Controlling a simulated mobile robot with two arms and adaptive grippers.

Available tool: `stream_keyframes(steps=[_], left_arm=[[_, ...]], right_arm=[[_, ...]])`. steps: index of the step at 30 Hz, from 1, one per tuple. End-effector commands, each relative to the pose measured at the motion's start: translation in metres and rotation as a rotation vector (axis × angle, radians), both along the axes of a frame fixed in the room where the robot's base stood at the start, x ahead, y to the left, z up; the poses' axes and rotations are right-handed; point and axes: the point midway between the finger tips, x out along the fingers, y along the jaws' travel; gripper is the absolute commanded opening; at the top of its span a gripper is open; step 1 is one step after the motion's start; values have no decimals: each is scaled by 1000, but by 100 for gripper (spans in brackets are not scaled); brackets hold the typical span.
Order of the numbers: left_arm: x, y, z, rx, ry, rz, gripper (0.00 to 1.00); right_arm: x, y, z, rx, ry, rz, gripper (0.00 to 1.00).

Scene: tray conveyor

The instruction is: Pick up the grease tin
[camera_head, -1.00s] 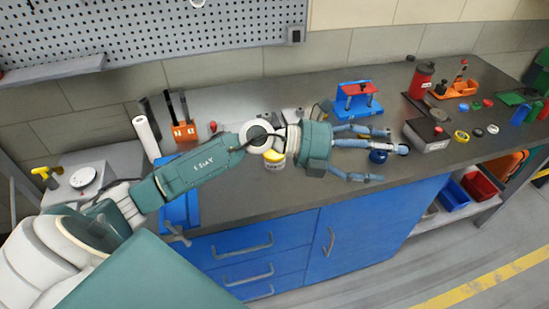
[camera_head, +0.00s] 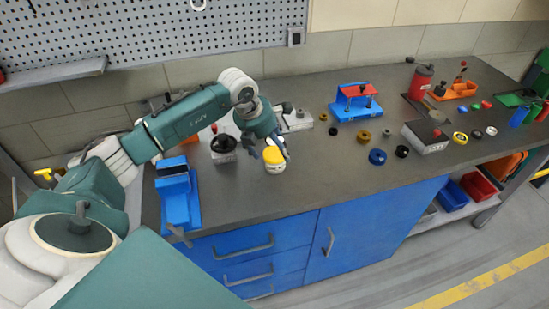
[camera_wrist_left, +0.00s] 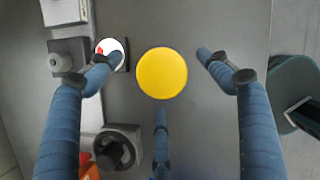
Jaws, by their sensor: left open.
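A small white tin with a yellow lid (camera_head: 275,165), which I take as the grease tin, stands upright on the grey workbench. My left gripper (camera_head: 273,146) points down just above and behind it, its fingers open. In the left wrist view the round yellow lid (camera_wrist_left: 162,73) lies between the spread fingers of my left gripper (camera_wrist_left: 158,78), with a gap visible on each side. The fingers partly hide the top of the tin in the head view. My right gripper is not in view.
A blue vise (camera_head: 180,195) stands left of the tin, and a black-knobbed device (camera_head: 223,146) is close to its left. A blue stand with a red top (camera_head: 355,102) is behind right. A blue ring (camera_head: 377,157) lies to the right; bench between is clear.

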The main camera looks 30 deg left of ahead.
Motion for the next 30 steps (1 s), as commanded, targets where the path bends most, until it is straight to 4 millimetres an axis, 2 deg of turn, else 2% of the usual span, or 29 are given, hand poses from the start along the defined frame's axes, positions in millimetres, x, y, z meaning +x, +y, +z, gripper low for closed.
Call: stream_keyframes(steps=[6, 10, 19, 20, 27, 28, 30], left_arm=[[4, -1, -26, -3, 7, 0, 78], [11, -2, -43, -4, 3, 0, 78], [13, -2, -50, -1, 0, -1, 78], [14, -2, -50, -1, 0, -1, 74], [14, -2, -50, -1, 0, -1, 26], [14, -2, -49, -1, -3, -1, 23], [14, -2, -49, -1, -3, -1, 23]], right_arm=[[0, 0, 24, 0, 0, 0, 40], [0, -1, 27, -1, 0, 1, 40], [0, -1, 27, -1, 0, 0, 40], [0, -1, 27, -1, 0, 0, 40], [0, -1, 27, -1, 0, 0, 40], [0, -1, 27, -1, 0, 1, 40], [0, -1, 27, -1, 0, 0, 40]])
